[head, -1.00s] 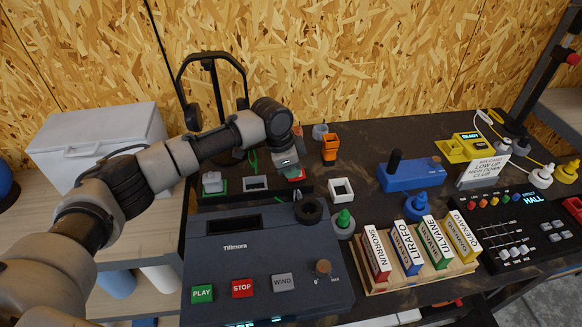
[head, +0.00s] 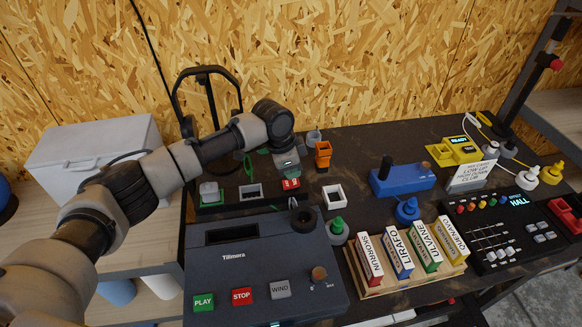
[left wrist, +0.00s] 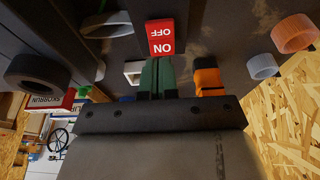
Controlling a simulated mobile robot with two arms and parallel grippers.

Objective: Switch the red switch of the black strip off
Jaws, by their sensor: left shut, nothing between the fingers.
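The black strip (head: 232,199) lies behind the dark deck in the head view. It carries a green-edged switch (head: 209,193) at the left, a white-framed one (head: 251,192) in the middle and the red switch (head: 291,184) at the right end. The red switch shows large in the left wrist view (left wrist: 161,37), lettered OFF and ON, with ON nearer the fingers. Which side is pressed in, I cannot tell. My left gripper (head: 288,170) is shut and empty, just above the red switch; its greenish fingertips (left wrist: 157,60) point at the ON end. Contact is unclear. My right gripper is out of view.
The Tillmora deck (head: 245,262) with its black knob (head: 303,217) stands in front. An orange object (head: 323,155) and a grey knob (head: 313,139) are close behind and right of the gripper. A white square frame (head: 334,196) and a green-topped knob (head: 338,230) are to the right.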

